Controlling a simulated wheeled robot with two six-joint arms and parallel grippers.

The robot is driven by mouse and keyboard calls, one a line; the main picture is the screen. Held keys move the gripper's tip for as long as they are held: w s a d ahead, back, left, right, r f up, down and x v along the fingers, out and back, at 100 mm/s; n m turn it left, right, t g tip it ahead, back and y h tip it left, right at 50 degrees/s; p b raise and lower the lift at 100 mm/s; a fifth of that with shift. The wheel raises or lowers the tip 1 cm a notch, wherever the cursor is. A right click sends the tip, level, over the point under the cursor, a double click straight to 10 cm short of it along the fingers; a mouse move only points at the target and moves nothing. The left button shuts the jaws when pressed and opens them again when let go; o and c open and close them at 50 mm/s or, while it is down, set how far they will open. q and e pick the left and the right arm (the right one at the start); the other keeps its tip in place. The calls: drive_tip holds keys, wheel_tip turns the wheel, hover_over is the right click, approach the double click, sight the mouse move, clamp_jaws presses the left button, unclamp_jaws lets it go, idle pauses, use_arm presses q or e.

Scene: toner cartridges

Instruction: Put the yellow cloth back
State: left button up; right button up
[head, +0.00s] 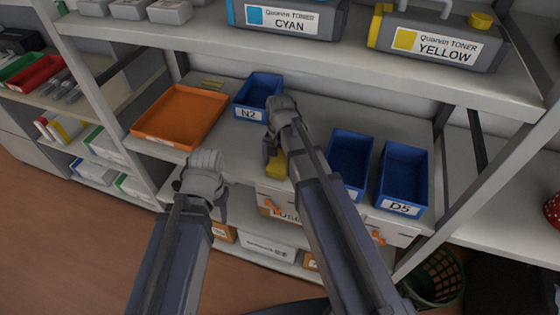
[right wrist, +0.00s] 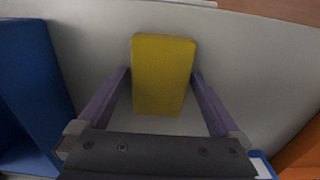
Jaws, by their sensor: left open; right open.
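The yellow cloth (right wrist: 162,75) is a folded yellow block lying on the pale shelf (right wrist: 90,60) in the right wrist view. In the head view the cloth (head: 276,165) shows partly, the rest hidden behind my right gripper. My right gripper (right wrist: 162,92) is open, with one finger on each side of the cloth; whether the fingers touch it I cannot tell. In the head view my right gripper (head: 272,150) is over the middle shelf. My left gripper (head: 203,172) is open and empty in front of the shelf, below the orange tray.
An orange tray (head: 165,138) and a blue bin marked N2 (head: 248,113) stand left of my right gripper. Two blue bins (head: 350,185) (head: 398,208) stand to its right, one marked D5. Cyan (head: 285,38) and yellow toner cartridges (head: 430,65) sit on the upper shelf.

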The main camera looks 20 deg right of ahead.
sight(280, 161)
wheel_tip(280, 161, up, 12)
drive_tip(key=r+p, duration=0.1)
drive_tip(key=p, duration=1.2)
use_arm(q)
wheel_tip(280, 161, up, 12)
drive_tip(key=shift+r+b, duration=0.15)
drive_tip(key=shift+b, duration=0.15)
use_arm(e)
drive_tip(key=s+a+n+h, duration=0.1)
drive_tip(key=s+a+n, duration=0.9)
drive_tip(key=s, duration=0.4)
drive_tip(key=shift+s+a+f+n, duration=0.15)
drive_tip(key=shift+a+f+n, duration=0.1)
drive_tip(key=shift+n, duration=0.05)
